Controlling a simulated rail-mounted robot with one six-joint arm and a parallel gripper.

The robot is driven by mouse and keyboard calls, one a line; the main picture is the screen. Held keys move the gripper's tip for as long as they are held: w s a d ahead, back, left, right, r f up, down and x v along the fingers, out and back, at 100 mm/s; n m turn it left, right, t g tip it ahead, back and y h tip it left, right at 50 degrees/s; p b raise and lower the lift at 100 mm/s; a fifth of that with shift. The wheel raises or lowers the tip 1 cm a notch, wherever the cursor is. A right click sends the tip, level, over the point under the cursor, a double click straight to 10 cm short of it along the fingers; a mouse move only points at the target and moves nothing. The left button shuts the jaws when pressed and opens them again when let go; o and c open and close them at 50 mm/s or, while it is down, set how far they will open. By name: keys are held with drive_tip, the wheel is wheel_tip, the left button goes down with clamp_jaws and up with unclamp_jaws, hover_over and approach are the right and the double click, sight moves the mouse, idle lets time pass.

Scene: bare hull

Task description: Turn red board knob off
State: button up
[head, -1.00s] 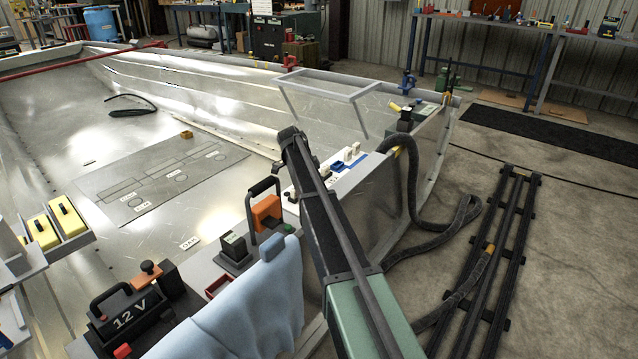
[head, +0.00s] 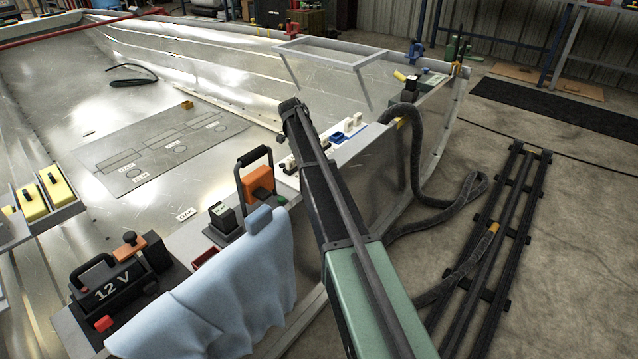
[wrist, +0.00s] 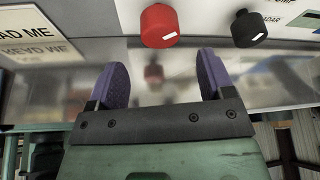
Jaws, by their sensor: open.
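The red knob (wrist: 160,26) has a white mark on its face and sits on a pale panel (wrist: 205,14) at the top middle of the wrist view. A black knob (wrist: 249,28) with a similar white mark is to its right. My gripper (wrist: 162,72) has two purple fingers spread wide, with nothing between them. The fingertips are just below the red knob in the picture, one on either side, and do not touch it. In the head view my gripper and the red knob do not show clearly.
A sign (wrist: 38,38) is left of the panel, above a shiny metal surface (wrist: 185,92). In the head view, a 12 V battery (head: 112,285), an orange device (head: 259,180) and a blue cloth (head: 225,295) crowd the bench beside my arm. The hull floor beyond is mostly open.

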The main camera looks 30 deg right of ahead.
drive_tip(key=b+x, duration=0.4)
drive_tip(key=x, duration=0.3)
drive_tip(key=shift+a+b, duration=0.1)
drive_tip(key=shift+b, duration=0.3)
drive_tip(key=shift+r, duration=0.1)
drive_tip(key=shift+c, duration=0.2)
drive_tip(key=c, duration=0.9)
drive_tip(key=shift+o, duration=0.2)
drive_tip(key=n+t, duration=0.1)
drive_tip(key=n, duration=0.2)
drive_tip(key=shift+h, duration=0.3)
drive_tip(key=shift+n+t, duration=0.3)
drive_tip(key=shift+n, duration=0.6)
drive_tip(key=o, duration=0.9)
